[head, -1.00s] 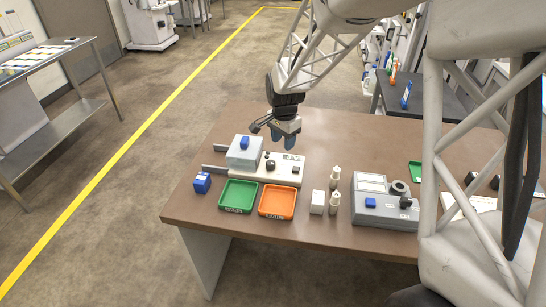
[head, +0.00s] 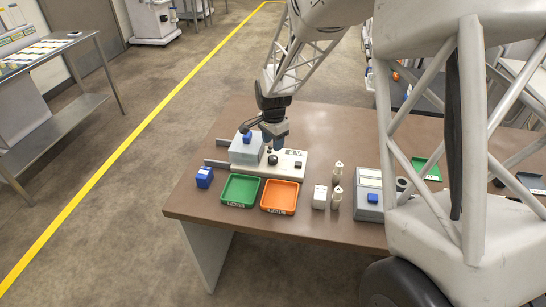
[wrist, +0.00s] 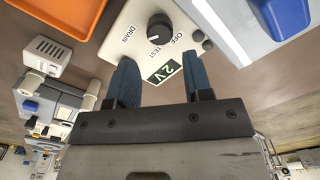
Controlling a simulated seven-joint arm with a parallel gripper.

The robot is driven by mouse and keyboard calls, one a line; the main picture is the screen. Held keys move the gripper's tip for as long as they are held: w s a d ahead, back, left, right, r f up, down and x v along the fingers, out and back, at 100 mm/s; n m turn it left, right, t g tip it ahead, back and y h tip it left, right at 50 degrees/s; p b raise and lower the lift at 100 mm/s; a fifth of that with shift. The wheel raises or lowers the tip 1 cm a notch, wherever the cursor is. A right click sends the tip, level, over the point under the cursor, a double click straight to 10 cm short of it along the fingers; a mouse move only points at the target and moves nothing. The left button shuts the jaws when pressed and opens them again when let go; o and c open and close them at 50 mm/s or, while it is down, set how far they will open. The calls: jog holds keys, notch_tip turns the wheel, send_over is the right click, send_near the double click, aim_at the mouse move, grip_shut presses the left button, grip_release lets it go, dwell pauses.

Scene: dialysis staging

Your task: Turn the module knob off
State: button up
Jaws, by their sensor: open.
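The module is a cream panel (head: 292,168) on the brown table, with a round black knob (head: 272,160) on its top. In the wrist view the knob (wrist: 159,26) sits beyond my fingertips, among the printed words OFF, TEST and DRAIN. A green-black 2V label lies on the panel between knob and gripper. My gripper (head: 275,140) is above the module, close to the knob. In the wrist view my gripper (wrist: 160,75) has its two blue fingers apart, nothing between them, and does not touch the knob.
A grey box with a blue handle (head: 247,139) stands left of the knob. Green (head: 240,190) and orange (head: 280,196) trays lie in front. A small blue block (head: 204,177), a white block (head: 320,196) and a grey device (head: 369,205) are nearby. Table behind the module is clear.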

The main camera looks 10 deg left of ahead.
aim_at(273, 157)
jog(key=shift+f, duration=3.55)
jog(key=c, duration=0.6)
jog(key=shift+c, duration=0.2)
